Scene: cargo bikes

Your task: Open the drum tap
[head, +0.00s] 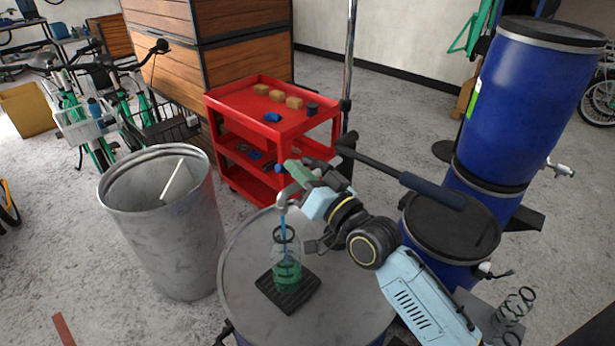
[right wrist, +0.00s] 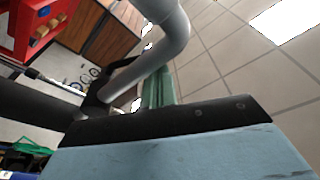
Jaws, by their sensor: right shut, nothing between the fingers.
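The tap's grey curved spout (head: 283,201) stands above the grey drum top (head: 240,270). A green lever-like piece (head: 293,169) is at the tap; my gripper partly hides this area. A thin blue line, stream or tube I cannot tell, runs from the spout into a clear jar (head: 287,265) with green liquid. My right gripper (head: 312,177) is shut and empty, close beside the tap; contact is unclear. In the right wrist view, the curved grey pipe (right wrist: 172,50) and a green bar (right wrist: 158,90) show just beyond the gripper. My left gripper is not in view.
The jar stands on a black pad (head: 302,300). A red cart (head: 245,97) is behind, an open metal bin (head: 150,230) left, and stacked blue drums (head: 525,105) right. Floor at the lower left is mostly clear.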

